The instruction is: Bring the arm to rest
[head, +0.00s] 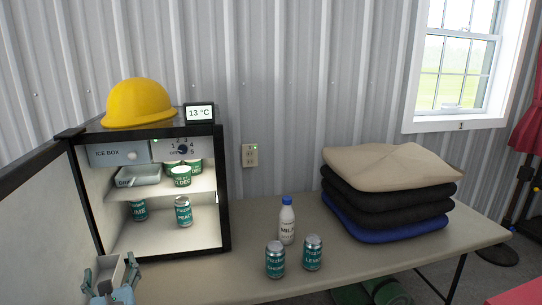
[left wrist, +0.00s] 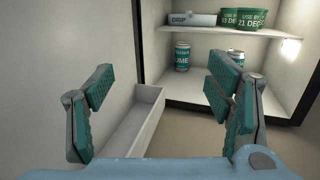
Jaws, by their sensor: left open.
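My left gripper (head: 111,272) is low at the left in the head view, in front of the open fridge door. In the left wrist view, the fingers of my left gripper (left wrist: 162,88) are spread wide with nothing held between them. The pale door bin (left wrist: 134,128) shows beyond and between the fingers, on the inside of the door. I cannot tell whether the fingers touch it. The small fridge (head: 226,190) stands open on the table. My right gripper is in neither view.
The fridge shelf (head: 150,189) holds tubs (head: 181,176) and a tray (head: 138,176); cans (head: 183,212) stand below. A yellow hard hat (head: 138,104) sits on top. A milk bottle (head: 286,222), two cans (head: 275,260) and folded cloths (head: 390,195) are on the table (head: 200,280).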

